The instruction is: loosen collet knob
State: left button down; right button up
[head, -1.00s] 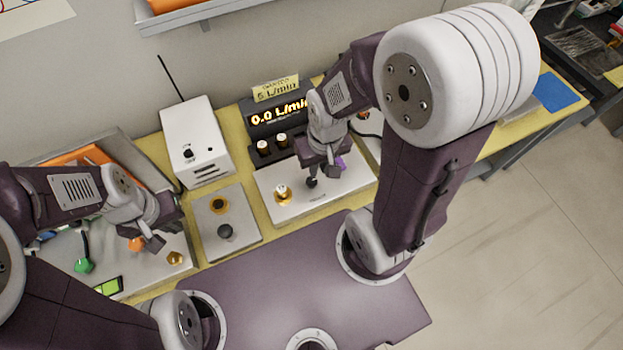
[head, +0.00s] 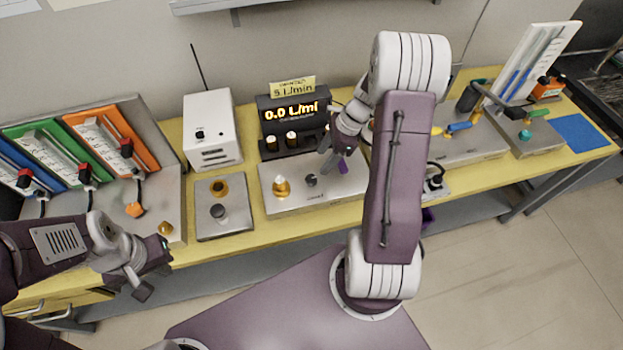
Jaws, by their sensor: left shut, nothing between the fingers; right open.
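A pale metal plate (head: 265,203) on the yellow bench carries a black knob (head: 312,180) and a brass fitting with a white top (head: 282,187). A purple piece (head: 342,168) shows at the plate's right part, partly hidden by my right gripper. I cannot tell which of these is the collet knob. My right gripper (head: 336,162) is open and empty, above the plate, behind and right of the black knob. My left gripper (head: 154,268) is shut and empty, in front of the bench's front edge at the left.
A smaller plate (head: 235,226) with a grey knob sits left of the pale plate. Behind stand a white box (head: 211,130) and a display (head: 268,107) reading 0.0 L/min. Coloured racks (head: 100,135) stand left. My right arm hides part of the bench.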

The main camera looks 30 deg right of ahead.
aim_at(312, 178)
jog(key=f, duration=0.1)
jog(key=a+f, duration=0.2)
jog(key=shift+s+f, duration=0.25)
jog(key=shift+s, duration=0.1)
jog(key=x, duration=0.4)
jog(key=shift+w+f+b, duration=0.4)
jog(key=shift+w, duration=0.1)
pick_arm(q)
jog(key=shift+s+a+f, duration=0.1)
jog(key=shift+s+f, duration=0.1)
jog(key=shift+s, duration=0.25)
pick_arm(e)
jog(key=shift+s, duration=0.2)
jog(key=shift+r, duration=0.1)
grip_shut()
pick_arm(q)
jog(key=shift+r, duration=0.15)
